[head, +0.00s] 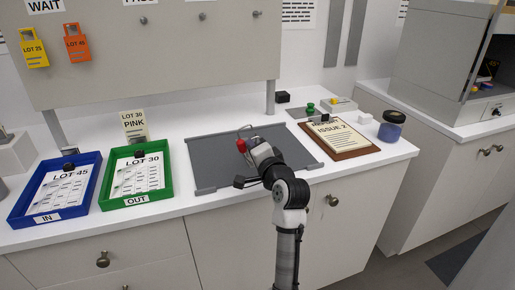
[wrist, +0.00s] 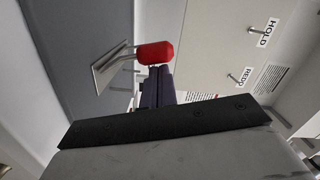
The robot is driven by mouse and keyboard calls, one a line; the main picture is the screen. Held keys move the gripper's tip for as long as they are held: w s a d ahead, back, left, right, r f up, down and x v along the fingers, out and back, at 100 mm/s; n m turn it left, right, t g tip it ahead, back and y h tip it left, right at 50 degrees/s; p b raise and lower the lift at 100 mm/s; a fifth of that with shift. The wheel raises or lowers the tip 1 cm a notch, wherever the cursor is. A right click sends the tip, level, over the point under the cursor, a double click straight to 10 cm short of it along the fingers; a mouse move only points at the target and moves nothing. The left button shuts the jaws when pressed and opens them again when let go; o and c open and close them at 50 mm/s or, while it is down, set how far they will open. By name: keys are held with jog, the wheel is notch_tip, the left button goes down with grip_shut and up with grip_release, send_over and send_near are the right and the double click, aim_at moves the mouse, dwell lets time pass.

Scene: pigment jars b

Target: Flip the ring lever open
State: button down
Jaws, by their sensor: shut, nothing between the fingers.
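The lever has a red rounded grip (head: 241,146) and stands over the grey mat (head: 215,160) in the head view. In the wrist view the red grip (wrist: 155,52) sits on a thin metal rod that runs to a pale metal plate (wrist: 110,64). My gripper (wrist: 158,72) is shut and empty, its dark fingers ending right at the red grip. I cannot tell whether they touch it. In the head view my gripper (head: 249,148) is just right of the red grip, and my wrist hides part of the lever's mount.
A blue tray (head: 91,190) and a green tray (head: 167,190) stand to the left. A clipboard (head: 368,153) and a blue jar (head: 391,127) are to the right. A grey panel (head: 160,75) rises behind the mat on posts. The mat's left part is bare.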

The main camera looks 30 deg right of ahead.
jog(key=n, duration=0.1)
jog(key=a+n+b, duration=0.1)
jog(key=a+f+n, duration=0.1)
jog(key=shift+w+a+n, duration=0.25)
jog(key=shift+w+n, duration=0.05)
jog(key=shift+w, duration=0.05)
jog(key=shift+w+a+f+n+g+h+b, duration=0.15)
jog(key=shift+a+f+n+b, duration=0.25)
jog(key=shift+n, duration=0.5)
jog(key=shift+w+a+f+n+g+h+b, duration=0.1)
jog(key=shift+a+f+n+g+h+b, duration=0.1)
jog(key=shift+a+n+b, duration=0.55)
jog(key=shift+d+n, duration=0.15)
jog(key=shift+n, duration=0.1)
jog(key=shift+r+p, duration=0.1)
jog(key=shift+p, duration=0.2)
